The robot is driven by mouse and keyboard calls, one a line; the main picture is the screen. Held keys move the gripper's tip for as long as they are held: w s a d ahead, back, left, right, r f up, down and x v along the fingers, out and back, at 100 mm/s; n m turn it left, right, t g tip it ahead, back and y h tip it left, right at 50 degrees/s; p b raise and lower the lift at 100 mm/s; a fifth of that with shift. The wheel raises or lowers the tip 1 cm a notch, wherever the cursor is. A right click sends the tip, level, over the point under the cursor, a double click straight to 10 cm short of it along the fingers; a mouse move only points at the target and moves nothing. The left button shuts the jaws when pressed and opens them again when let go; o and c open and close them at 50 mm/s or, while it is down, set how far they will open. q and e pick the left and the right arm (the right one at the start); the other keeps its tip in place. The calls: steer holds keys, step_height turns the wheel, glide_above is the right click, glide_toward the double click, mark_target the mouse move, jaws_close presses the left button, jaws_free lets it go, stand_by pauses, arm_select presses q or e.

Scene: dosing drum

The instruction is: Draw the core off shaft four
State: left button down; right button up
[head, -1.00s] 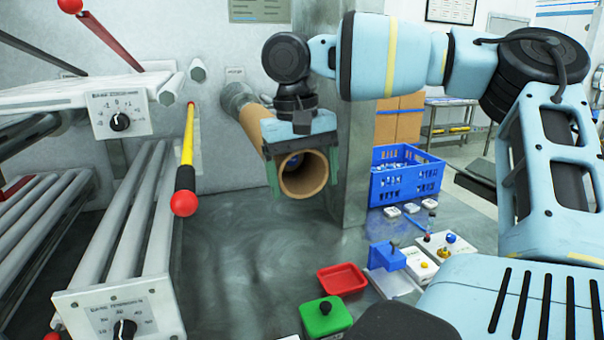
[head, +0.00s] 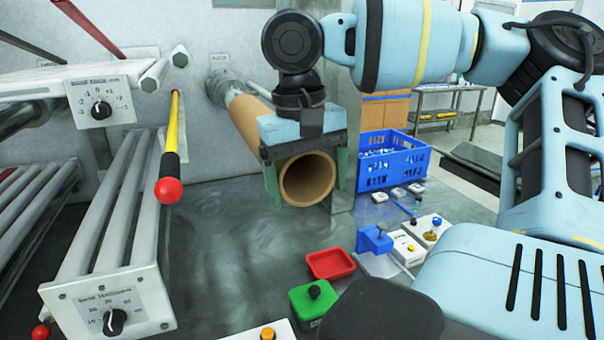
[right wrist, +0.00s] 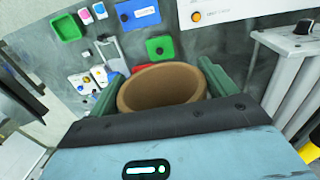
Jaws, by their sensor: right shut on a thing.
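The core (head: 248,120) is a brown cardboard tube. It runs from a grey shaft mount (head: 222,85) on the back wall towards me, and its open mouth faces me. My right gripper (head: 306,178) straddles the tube near this mouth, a green finger on each side, and is shut on it. In the right wrist view the core's mouth (right wrist: 162,90) sits between the two green fingers. How much shaft is inside the tube is hidden. The label above the mount is too small to read. My left gripper is not in view.
Rollers with a dial panel (head: 110,312) and a yellow-black lever with a red ball (head: 169,190) stand left of the core. A blue crate (head: 372,178) is at right. A red tray (head: 330,264) and green button box (head: 313,302) lie below. The bench below the core is clear.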

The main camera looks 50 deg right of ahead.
steer(key=s+a, duration=0.1)
steer(key=s, duration=0.2)
steer(key=s+a, duration=0.1)
steer(key=shift+s+a, duration=0.3)
steer(key=shift+s, duration=0.05)
stand_by(0.4)
